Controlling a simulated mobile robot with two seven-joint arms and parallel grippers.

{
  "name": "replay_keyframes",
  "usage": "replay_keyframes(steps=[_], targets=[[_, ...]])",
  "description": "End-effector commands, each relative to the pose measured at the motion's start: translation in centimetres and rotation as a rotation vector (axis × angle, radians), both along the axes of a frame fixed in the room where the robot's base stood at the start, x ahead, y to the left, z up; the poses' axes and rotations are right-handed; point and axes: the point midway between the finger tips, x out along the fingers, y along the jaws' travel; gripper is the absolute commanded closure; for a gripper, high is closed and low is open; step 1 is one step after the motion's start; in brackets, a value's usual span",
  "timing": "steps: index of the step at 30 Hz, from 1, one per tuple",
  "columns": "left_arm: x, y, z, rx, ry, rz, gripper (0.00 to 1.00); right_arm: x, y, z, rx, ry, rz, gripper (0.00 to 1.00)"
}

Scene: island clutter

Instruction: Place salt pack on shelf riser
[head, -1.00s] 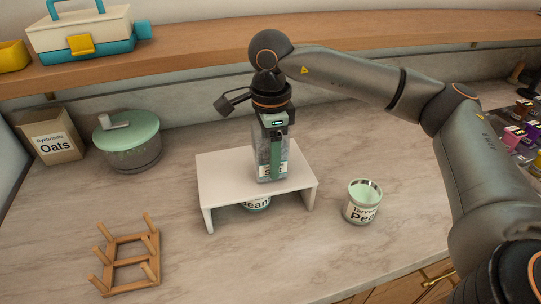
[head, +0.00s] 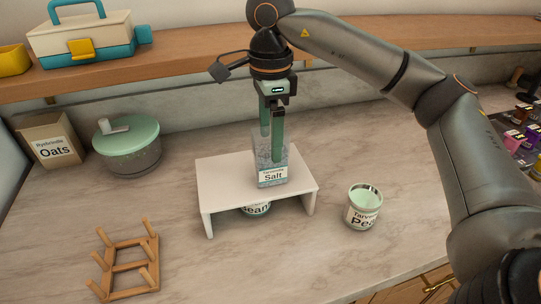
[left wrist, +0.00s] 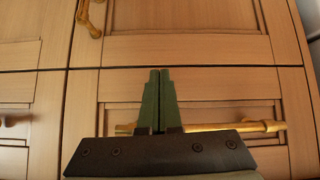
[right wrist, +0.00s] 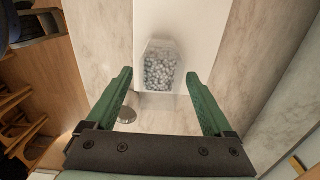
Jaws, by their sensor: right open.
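The salt pack (head: 271,168), a clear box with a white "Salt" label, stands upright on top of the white shelf riser (head: 222,178). In the right wrist view the salt pack (right wrist: 160,70) shows from above, with its grainy contents visible, on the white riser top (right wrist: 205,25). My right gripper (head: 270,132) is open above and around the top of the pack; its fingers (right wrist: 160,92) are spread wide, with a gap on each side of the pack. My left gripper (left wrist: 159,72) is shut and empty, in front of wooden cabinet fronts.
A bean can (head: 256,209) sits under the riser. A second can (head: 363,207) stands to its right. A wooden peg rack (head: 130,263), a green-lidded pot (head: 127,146) and an oats box (head: 52,141) stand to the left.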

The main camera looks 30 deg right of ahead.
Motion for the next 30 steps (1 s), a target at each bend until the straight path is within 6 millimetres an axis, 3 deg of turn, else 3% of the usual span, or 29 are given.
replay_keyframes(steps=[3,9,30], targets=[[0.0,0.0,0.1,0.0,0.001,0.0,1.0,0.0,0.1,2.8,0.0,-0.003,0.001,0.14],[0.0,0.0,0.8,0.0,0.001,0.0,1.0,0.0,0.0,5.2,-0.001,-0.001,0.002,0.14],[0.0,0.0,0.8,0.0,0.001,0.0,1.0,0.0,0.0,5.6,0.0,0.001,0.002,0.14]])
